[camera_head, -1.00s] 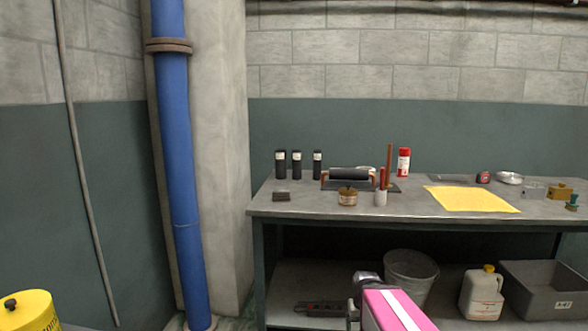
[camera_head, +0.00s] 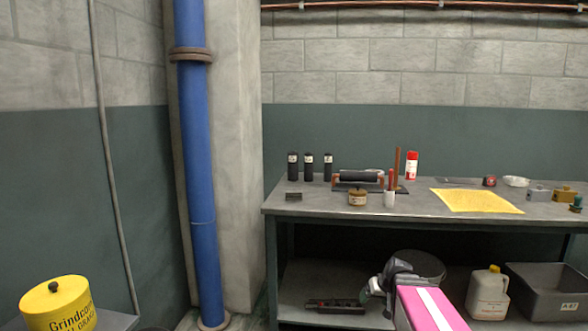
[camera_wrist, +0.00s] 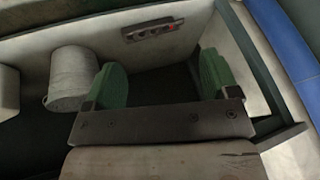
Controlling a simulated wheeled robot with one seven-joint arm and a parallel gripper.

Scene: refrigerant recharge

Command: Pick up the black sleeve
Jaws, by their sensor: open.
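A black cylinder (camera_head: 357,177) lies level in a holder with reddish-brown ends on the workbench (camera_head: 330,207); it looks like a sleeve. Three upright black cylinders with pale labels stand left of it: left (camera_head: 293,168), middle (camera_head: 308,168) and right (camera_head: 328,168). I cannot tell for certain which of these is the black sleeve. My gripper (camera_head: 372,288) is low in front of the bench, below its top and apart from these cylinders. In the wrist view its green fingers (camera_wrist: 160,75) are spread with nothing between them.
The lower shelf holds a dark bar (camera_head: 333,305), a bucket (camera_wrist: 72,77), a jug (camera_head: 488,294) and a grey bin (camera_head: 550,296).

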